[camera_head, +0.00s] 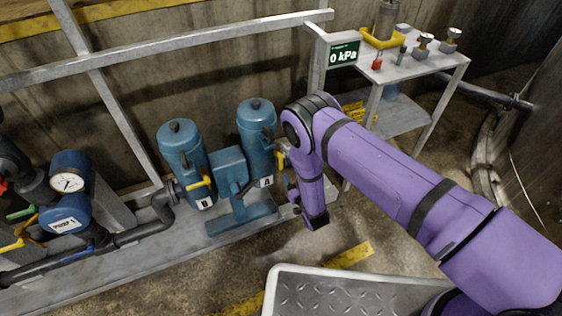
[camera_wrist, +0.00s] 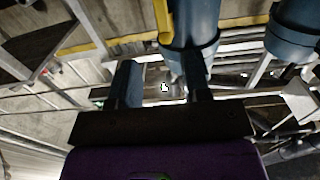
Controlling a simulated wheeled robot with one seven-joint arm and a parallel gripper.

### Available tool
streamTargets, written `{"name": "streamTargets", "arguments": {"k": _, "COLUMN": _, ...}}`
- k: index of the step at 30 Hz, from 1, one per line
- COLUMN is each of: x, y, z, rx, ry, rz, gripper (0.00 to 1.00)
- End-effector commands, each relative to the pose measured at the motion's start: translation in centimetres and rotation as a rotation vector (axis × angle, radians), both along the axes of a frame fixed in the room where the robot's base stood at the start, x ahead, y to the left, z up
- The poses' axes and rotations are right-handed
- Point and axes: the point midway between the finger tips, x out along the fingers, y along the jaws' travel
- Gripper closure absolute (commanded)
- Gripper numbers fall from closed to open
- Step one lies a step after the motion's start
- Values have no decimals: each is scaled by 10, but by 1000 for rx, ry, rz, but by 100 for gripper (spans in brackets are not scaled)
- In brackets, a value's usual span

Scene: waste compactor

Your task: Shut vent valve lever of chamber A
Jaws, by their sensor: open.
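Chamber A (camera_head: 256,125) is the right one of two teal upright cylinders in the head view, with a white "A" label low on its front. Its yellow lever (camera_head: 281,159) shows at its right side, partly crowded by my arm. My gripper (camera_head: 293,193) is low beside chamber A, to its right, mostly hidden by my wrist. In the wrist view my gripper (camera_wrist: 161,82) is open, with nothing seen held between its fingers. A teal cylinder (camera_wrist: 197,25) lies beyond the fingers, with a yellow bar (camera_wrist: 162,20), apparently the lever, along its left side. I see no contact with it.
Chamber B (camera_head: 180,145), with its own yellow lever (camera_head: 201,182), stands left of a teal centre block (camera_head: 230,168). A pump with a gauge (camera_head: 68,181) and pipes is farther left. A grey rail (camera_head: 180,45) runs behind.

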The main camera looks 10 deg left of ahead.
Motion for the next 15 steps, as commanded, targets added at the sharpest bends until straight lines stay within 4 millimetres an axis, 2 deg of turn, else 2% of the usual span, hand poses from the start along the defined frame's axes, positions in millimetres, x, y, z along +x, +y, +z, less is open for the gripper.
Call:
{"name": "streamTargets", "arguments": {"k": 3, "x": -7, "y": -1, "z": -8, "rx": 4, "ry": -12, "rz": 11, "gripper": 56}}
{"name": "streamTargets", "arguments": {"k": 6, "x": -4, "y": 2, "z": -9, "rx": 6, "ry": -15, "rz": 12, "gripper": 56}}
{"name": "streamTargets", "arguments": {"k": 11, "x": 13, "y": 13, "z": -8, "rx": 7, "ry": -17, "rz": 13, "gripper": 56}}
{"name": "streamTargets", "arguments": {"k": 15, "x": 35, "y": 26, "z": -8, "rx": 8, "ry": -16, "rz": 13, "gripper": 56}}
